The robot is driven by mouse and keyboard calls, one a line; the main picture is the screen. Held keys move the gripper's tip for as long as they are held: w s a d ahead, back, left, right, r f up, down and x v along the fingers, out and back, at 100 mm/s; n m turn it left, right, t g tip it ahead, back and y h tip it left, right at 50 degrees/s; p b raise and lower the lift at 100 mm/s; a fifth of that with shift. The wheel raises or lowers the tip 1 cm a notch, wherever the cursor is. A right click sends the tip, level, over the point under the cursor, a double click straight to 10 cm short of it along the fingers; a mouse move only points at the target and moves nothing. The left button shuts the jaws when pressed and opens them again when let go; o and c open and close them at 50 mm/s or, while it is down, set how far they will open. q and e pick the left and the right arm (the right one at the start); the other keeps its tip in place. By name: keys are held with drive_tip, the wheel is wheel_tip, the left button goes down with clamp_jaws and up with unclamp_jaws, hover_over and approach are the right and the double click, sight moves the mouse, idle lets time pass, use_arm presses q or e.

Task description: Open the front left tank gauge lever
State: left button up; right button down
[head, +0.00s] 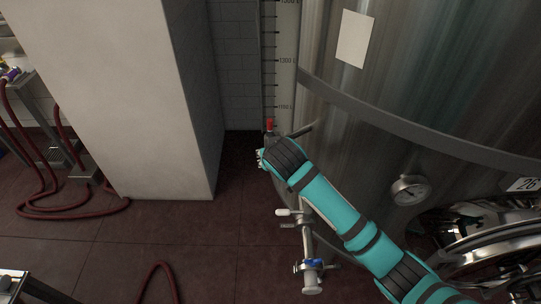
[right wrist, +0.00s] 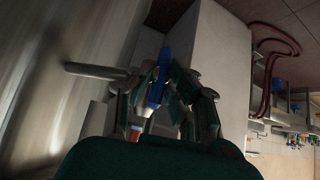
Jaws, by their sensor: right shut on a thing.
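The front left tank (head: 410,70) is a large brushed steel cylinder with a gauge scale (head: 285,60) up its left side. At the foot of the scale is a fitting with a red part (head: 270,124), and a short metal pipe (head: 300,131) joins it to the tank. My right gripper (head: 261,158) is at this fitting, just below the red part. In the right wrist view, my right gripper (right wrist: 165,88) is shut on a blue lever (right wrist: 157,88). The red part also shows there (right wrist: 135,133), close to the palm. My left gripper is not in view.
A white pillar (head: 130,90) stands to the left. Below my right arm is a metal valve with a white handle (head: 290,212) and a blue part (head: 310,263). Red hoses (head: 80,212) lie on the floor.

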drive_tip(key=shift+f, duration=0.1)
drive_tip(key=c, duration=1.3)
unclamp_jaws()
drive_tip(key=v, duration=1.2)
drive_tip(key=shift+d, duration=0.1)
